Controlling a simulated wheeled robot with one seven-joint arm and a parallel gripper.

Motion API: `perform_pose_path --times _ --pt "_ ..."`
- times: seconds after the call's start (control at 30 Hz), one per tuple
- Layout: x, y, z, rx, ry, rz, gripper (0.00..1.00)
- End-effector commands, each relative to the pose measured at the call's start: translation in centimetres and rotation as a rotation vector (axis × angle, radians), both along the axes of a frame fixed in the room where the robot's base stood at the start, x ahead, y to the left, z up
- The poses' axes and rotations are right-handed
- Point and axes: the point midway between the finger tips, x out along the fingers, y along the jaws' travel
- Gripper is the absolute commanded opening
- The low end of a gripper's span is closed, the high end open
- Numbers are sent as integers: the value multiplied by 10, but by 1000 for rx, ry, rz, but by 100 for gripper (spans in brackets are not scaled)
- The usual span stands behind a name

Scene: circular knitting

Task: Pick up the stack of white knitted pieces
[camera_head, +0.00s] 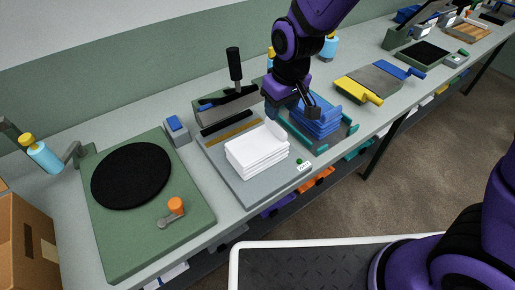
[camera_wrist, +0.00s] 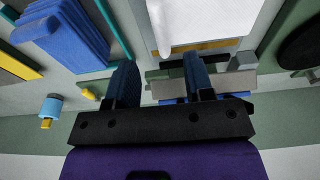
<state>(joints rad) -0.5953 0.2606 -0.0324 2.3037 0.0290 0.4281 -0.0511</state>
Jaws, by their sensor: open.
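The stack of white knitted pieces (camera_head: 257,154) lies on a grey plate (camera_head: 262,191) in the middle of the bench. Its far right corner looks raised. In the wrist view the white stack (camera_wrist: 205,18) is at the top, beyond the fingertips, with a rounded white edge hanging toward me. My gripper (camera_head: 291,107) is behind and to the right of the white stack, near the blue stack. In the wrist view my gripper (camera_wrist: 160,63) has its two dark fingers wide apart with nothing between them. Contact with the stack is not visible.
A stack of blue pieces (camera_head: 316,122) sits in a teal-edged holder just right. A lever device (camera_head: 228,105) stands behind the white stack. Left is a green board (camera_head: 150,238) with a black disc (camera_head: 131,176). A yellow-handled tool (camera_head: 358,91) lies farther right.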

Motion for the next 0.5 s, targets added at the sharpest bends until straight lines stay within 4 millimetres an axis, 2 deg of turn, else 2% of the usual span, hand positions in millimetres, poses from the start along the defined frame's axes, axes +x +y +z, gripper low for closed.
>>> perform_pose_path --times 0.1,0.37,0.5 --pt "1 1 -14 -1 2 -1 48" --pt "3 3 -30 -2 3 -1 48" --pt "5 5 -48 -2 3 0 48"
